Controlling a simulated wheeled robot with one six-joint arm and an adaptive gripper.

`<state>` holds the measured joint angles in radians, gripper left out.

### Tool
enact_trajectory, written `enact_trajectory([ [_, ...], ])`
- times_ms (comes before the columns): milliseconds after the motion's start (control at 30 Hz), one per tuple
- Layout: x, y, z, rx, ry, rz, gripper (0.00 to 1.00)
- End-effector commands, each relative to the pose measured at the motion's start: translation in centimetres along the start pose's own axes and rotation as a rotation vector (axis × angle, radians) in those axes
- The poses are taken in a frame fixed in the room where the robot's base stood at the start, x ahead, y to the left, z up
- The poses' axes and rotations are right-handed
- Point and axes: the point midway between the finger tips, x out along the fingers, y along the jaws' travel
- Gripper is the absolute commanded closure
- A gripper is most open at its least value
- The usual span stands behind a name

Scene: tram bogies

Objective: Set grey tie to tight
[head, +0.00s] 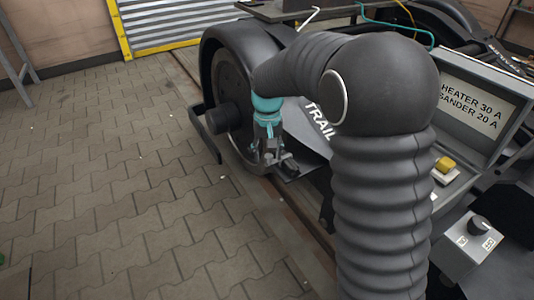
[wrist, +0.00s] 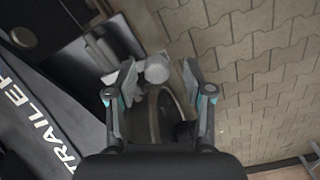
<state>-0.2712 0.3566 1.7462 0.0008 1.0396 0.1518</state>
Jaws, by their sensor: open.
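My gripper (head: 272,160) is low beside the black bogie, near the wheel, pointing down. In the wrist view its two fingers (wrist: 160,82) are spread apart. A pale grey, round-ended part (wrist: 157,68) shows between the fingertips; it may be the grey tie, but I cannot tell for sure. Whether the fingers touch it is unclear. No setting mark for the tie is readable. In the head view my gripper and arm cover much of this spot.
A black wheel (head: 228,92) stands by the gripper. A dark plate lettered "TRAIL" (head: 319,120) is beside it. Paved floor (head: 100,190) at left is clear.

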Motion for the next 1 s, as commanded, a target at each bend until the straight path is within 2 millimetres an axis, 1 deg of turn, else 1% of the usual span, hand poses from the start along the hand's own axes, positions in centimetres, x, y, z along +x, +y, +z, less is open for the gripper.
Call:
enact_trajectory([
  [167,-2.6,-0.1,-0.1,-0.002,0.005,-0.001,0.48],
  [400,-7.4,-0.2,-0.1,-0.003,0.005,-0.001,0.48],
  [500,-9.1,-0.2,-0.1,-0.003,0.005,-0.001,0.48],
  [600,-10.3,-0.2,-0.1,-0.003,0.003,-0.001,0.48],
  [800,-11.5,-0.2,0.0,-0.003,0.002,-0.001,0.48],
  [1000,-11.6,-0.2,0.0,-0.004,0.001,-0.001,0.48],
])
